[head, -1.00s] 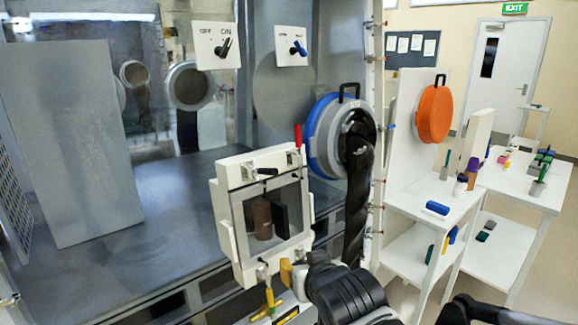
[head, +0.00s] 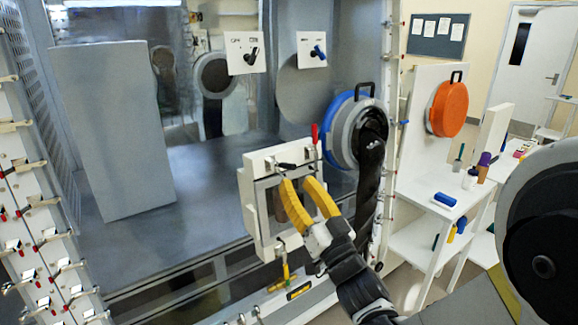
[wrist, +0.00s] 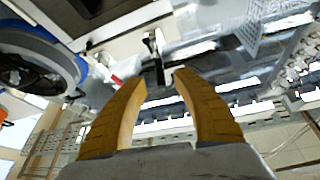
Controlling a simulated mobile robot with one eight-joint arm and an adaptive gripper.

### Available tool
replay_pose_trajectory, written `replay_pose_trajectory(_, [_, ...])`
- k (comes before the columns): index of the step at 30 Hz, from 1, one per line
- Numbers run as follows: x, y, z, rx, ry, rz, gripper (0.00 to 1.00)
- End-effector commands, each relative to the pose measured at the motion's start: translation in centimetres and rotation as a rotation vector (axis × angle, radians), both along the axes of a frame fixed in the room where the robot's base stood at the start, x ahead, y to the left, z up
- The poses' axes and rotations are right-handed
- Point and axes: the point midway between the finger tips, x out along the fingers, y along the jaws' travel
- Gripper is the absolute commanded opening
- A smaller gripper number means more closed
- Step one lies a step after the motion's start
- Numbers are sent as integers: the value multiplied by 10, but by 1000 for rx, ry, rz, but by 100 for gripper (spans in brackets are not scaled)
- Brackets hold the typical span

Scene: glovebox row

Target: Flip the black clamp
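The black clamp (head: 287,166) is a toggle clamp with a black handle on the top edge of the small white-framed window box. The handle lies roughly flat. It also shows in the wrist view (wrist: 152,68) as a dark piece between and just beyond my fingertips. My gripper (head: 297,181) has yellow fingers, which are open and empty just below and in front of the clamp. In the wrist view the fingers (wrist: 159,77) are spread apart. I cannot tell whether a fingertip touches the handle. The window box (head: 248,200) is partly hidden behind my fingers.
A red-handled clamp (head: 314,134) stands upright right of the black one. A yellow-handled clamp (head: 285,270) hangs below the box. A blue-ringed round port (head: 337,130) is close on the right. More clamps line the left frame (head: 40,235). A white side table (head: 420,205) stands right.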

Motion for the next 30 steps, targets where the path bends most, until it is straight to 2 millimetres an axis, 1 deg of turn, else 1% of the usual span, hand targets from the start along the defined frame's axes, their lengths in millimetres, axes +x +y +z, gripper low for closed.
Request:
replay_pose_trajectory(1, [9, 5, 4, 0, 1, 2, 35])
replay_pose_trajectory(3, [20, 11, 9, 0, 0, 2, 35])
replay_pose_trajectory(6, [34, 17, 15, 0, 1, 1, 35])
replay_pose_trajectory(9, [43, 21, 19, 0, 1, -1, 35])
replay_pose_trajectory(14, [49, 25, 22, 0, 1, -1, 35])
replay_pose_trajectory(21, [49, 24, 23, 0, 1, -1, 34])
replay_pose_trajectory(23, [49, 24, 23, 0, 1, -1, 16])
replay_pose_trajectory(24, [49, 24, 23, 0, 1, -1, 3])
replay_pose_trajectory(25, [49, 24, 23, 0, 1, -1, 0])
replay_pose_trajectory(30, [49, 24, 23, 0, 1, -1, 0])
